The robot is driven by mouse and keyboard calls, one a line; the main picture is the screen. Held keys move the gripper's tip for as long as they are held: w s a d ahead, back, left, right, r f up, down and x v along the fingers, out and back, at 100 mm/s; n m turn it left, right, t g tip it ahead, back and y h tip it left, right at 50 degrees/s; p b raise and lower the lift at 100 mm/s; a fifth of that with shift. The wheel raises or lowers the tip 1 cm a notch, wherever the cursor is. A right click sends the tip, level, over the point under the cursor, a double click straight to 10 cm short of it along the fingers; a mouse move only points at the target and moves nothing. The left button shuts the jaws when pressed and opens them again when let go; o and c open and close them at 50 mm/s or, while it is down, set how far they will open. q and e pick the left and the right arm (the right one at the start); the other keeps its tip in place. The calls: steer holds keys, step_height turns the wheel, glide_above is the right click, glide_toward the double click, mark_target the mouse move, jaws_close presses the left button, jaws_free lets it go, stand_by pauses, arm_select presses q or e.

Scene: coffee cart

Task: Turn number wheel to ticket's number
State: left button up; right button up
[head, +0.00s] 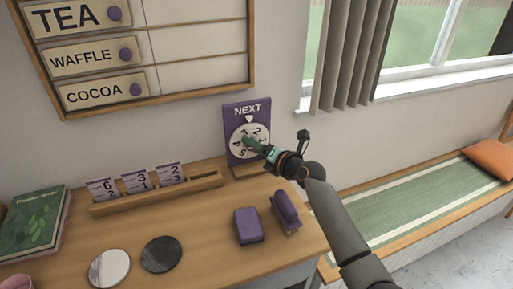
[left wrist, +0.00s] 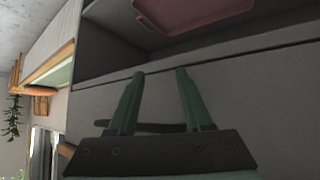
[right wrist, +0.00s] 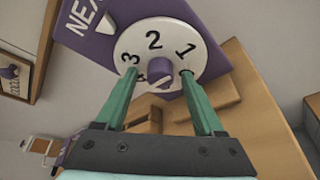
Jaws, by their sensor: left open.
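The number wheel (head: 239,152) is a white dial with black digits on a purple board (head: 232,112) marked NEXT. A white pointer (head: 250,119) is above it. In the right wrist view the pointer (right wrist: 105,24) lies between the 3 and the 2 of the wheel (right wrist: 135,40). My right gripper (right wrist: 159,72) is open, its fingertips either side of the purple centre knob (right wrist: 158,85), with gaps visible. Three tickets, a left one (head: 103,188), a middle one (head: 137,180) and a right one (head: 170,173), stand in a wooden rack (head: 130,202). My left gripper (left wrist: 160,72) is open and empty.
A purple block (head: 248,226) and a purple stamp-like object (head: 286,211) lie on the counter below the wheel. Two round discs, one white (head: 109,268) and one dark (head: 161,254), lie in front. A pink tray (left wrist: 190,12) is on a shelf near my left gripper.

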jaws_close()
stand_by(0.3)
arm_select(q)
steer(key=shift+f, duration=0.1)
arm_select(e)
steer(key=b, duration=0.5)
steer(key=shift+w+d+f, duration=0.1)
steer(key=shift+w+d, duration=0.05)
steer(key=shift+d, duration=0.05)
arm_select(q)
steer(key=w+d+f+m+t+b, duration=0.1)
steer(key=w+d+f+b, duration=0.1)
steer(key=f+b, duration=0.7)
steer(key=shift+w+f+h+b, duration=0.35)
steer(key=shift+w+b, duration=0.4)
steer(key=shift+b, duration=1.15)
arm_select(e)
steer(key=shift+m+t+y, duration=0.25)
steer(key=shift+m+y, duration=0.4)
steer(key=shift+m, duration=0.8)
steer(key=shift+m+t+y, duration=0.25)
steer(key=shift+m+y, duration=0.4)
steer(key=shift+m, duration=0.8)
